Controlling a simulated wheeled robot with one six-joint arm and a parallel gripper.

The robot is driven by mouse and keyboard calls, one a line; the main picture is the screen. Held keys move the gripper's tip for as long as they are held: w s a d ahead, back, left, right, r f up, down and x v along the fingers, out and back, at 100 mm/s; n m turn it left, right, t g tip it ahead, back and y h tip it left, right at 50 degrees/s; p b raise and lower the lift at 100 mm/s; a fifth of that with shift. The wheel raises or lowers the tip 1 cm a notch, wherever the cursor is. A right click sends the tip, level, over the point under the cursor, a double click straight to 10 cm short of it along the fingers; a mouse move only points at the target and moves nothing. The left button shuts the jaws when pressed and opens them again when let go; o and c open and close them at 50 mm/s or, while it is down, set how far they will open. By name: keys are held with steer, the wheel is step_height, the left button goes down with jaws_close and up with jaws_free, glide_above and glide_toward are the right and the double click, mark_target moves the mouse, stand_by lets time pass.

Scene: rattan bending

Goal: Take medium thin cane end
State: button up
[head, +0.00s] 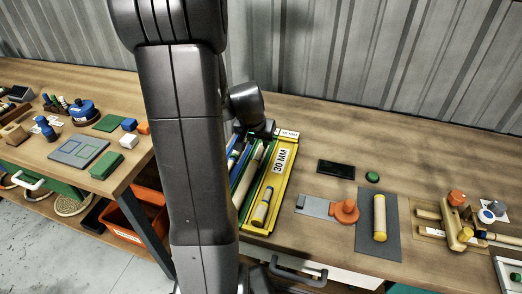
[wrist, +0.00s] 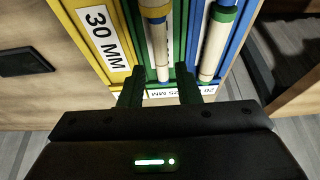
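A colour-coded rack (head: 284,184) holds canes lying lengthwise. In the wrist view a pale cane (wrist: 160,50) with yellow and blue bands lies in the middle lane. Another pale cane (wrist: 212,50) with a green band lies in the lane to its right. My gripper (wrist: 159,86) is open, its two dark fingers at the near end of the rack, one to each side of the middle cane's lower end in the picture. I see no contact with it.
The yellow lane carries a 30 MM label (wrist: 103,24). A short banded cane (head: 262,207) lies at its front. A dark slab (head: 336,169), an orange clamp (head: 345,211), a cane on a grey mat (head: 379,216) and a wooden jig (head: 456,225) stand to the right. A second table (head: 60,120) is left.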

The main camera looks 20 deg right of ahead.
mark_target(261, 148)
steer(key=shift+p+x, duration=0.3)
steer(key=shift+x, duration=2.35)
steer(key=shift+w+r, duration=0.1)
steer(key=shift+w, duration=0.1)
jaws_close()
